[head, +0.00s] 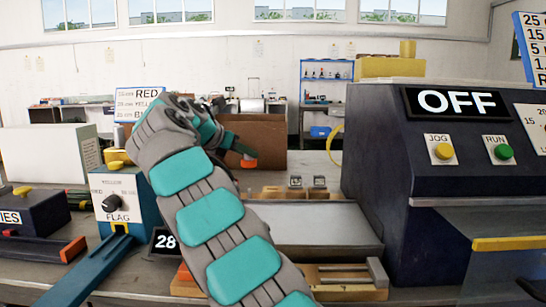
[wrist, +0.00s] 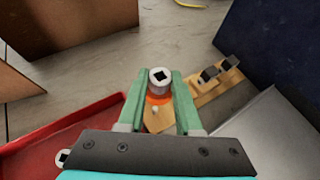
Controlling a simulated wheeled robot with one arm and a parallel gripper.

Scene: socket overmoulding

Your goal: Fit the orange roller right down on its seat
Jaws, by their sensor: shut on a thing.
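The orange roller (wrist: 158,98) is held between the green fingers of my gripper (wrist: 160,88). A silver socket end (wrist: 160,77) with a dark square hole shows at its top in the wrist view. In the head view the roller's orange end (head: 249,163) sticks out below my fingertips (head: 243,149), at the end of my arm. A wooden rack (wrist: 203,95) lies below and beside the roller in the wrist view. A small pale spot shows on the wood near the roller. I cannot tell which part is the seat, nor whether the roller touches the wood.
Two sockets (head: 308,181) stand on the rack to the right of the roller. A red tray (wrist: 85,128) with a socket (wrist: 63,157) lies at left. A brown panel (head: 262,135) stands behind. The dark machine (head: 400,190) reading OFF stands close at right.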

